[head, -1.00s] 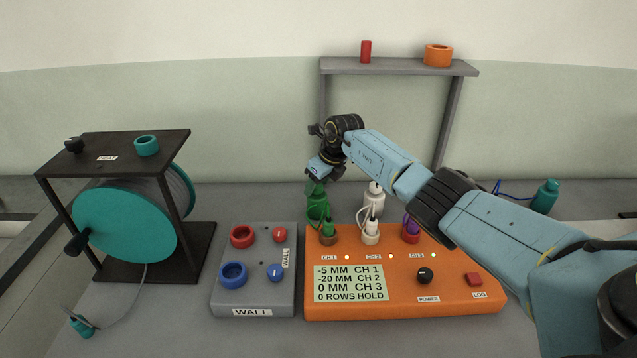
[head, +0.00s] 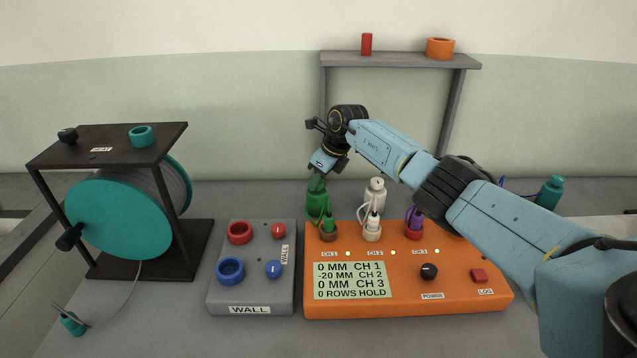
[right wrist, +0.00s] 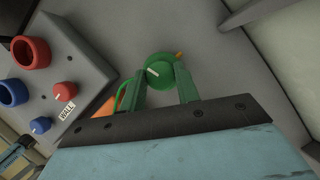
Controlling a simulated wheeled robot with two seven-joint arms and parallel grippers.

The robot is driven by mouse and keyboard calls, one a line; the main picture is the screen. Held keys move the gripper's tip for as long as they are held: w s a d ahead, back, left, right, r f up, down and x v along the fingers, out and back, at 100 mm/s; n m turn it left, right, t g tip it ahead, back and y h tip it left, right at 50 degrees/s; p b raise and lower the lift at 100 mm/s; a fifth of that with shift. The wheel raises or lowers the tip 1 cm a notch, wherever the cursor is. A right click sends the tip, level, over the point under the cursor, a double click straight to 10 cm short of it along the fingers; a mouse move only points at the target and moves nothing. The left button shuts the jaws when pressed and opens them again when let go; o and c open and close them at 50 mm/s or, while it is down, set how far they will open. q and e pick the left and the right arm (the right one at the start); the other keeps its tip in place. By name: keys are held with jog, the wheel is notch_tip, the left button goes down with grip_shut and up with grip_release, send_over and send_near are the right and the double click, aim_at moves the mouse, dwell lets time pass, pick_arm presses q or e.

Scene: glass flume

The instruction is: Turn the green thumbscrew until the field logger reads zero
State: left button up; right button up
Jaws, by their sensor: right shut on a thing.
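The green thumbscrew (right wrist: 160,70) is a round cap with a white line, seen from above in the right wrist view. It tops a green body (head: 316,200) behind the orange logger. My right gripper (right wrist: 164,84) is shut on the thumbscrew, one finger on each side; in the head view the gripper (head: 317,182) partly hides it. The field logger (head: 455,300) is orange; its screen (head: 350,281) reads 0 MM CH 1, -20 MM CH 2, 0 MM CH 3, 0 ROWS HOLD. My left gripper is not in view.
A white bottle-like body (head: 376,190) stands just right of the green one. Cabled plugs sit along the logger's back. A grey WALL box (head: 253,290) is left of it, then a teal cable reel (head: 115,215). A grey shelf (head: 400,60) rises behind.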

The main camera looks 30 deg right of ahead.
jog(key=o, duration=1)
jog(key=shift+c, duration=0.2)
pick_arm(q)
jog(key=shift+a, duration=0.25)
pick_arm(e)
jog(key=shift+s+d+r, duration=0.15)
jog(key=shift+s+r, duration=0.05)
jog(key=shift+r, duration=0.4)
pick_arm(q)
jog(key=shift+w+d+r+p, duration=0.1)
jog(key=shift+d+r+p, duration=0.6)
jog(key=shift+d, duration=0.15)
pick_arm(e)
jog(key=v, duration=1.2)
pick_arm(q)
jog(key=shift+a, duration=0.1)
